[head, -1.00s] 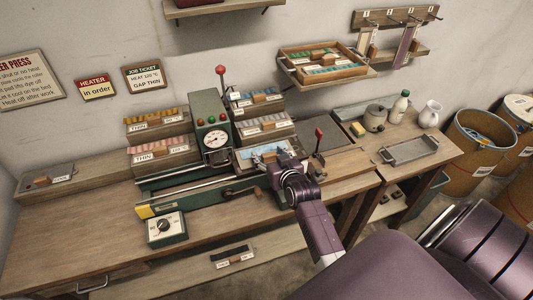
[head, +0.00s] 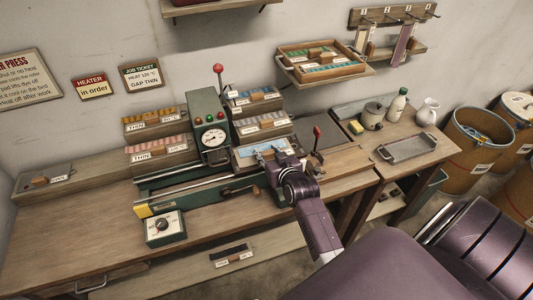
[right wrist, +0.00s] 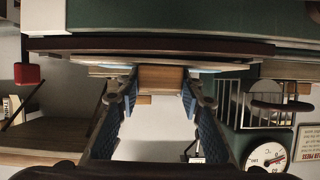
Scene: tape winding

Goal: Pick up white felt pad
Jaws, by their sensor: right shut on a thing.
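My right gripper (head: 275,151) is at the front tray just right of the green press in the head view. In the right wrist view its two blue-padded fingers (right wrist: 158,98) stand either side of a small wooden grip block (right wrist: 161,78), shut on it. The block is attached to a flat, layered board, whose pale edge (right wrist: 105,71) shows beside the fingers. I cannot tell whether this is the white felt pad; the gripper hides much of it in the head view. My left gripper is not in view.
The green press (head: 211,120) with its gauge stands left of the gripper. Labelled trays (head: 262,124) step up behind it. A red-knobbed lever (head: 317,132) stands to the right. A metal tray (head: 408,147) lies on the right bench. The bench front left is mostly clear.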

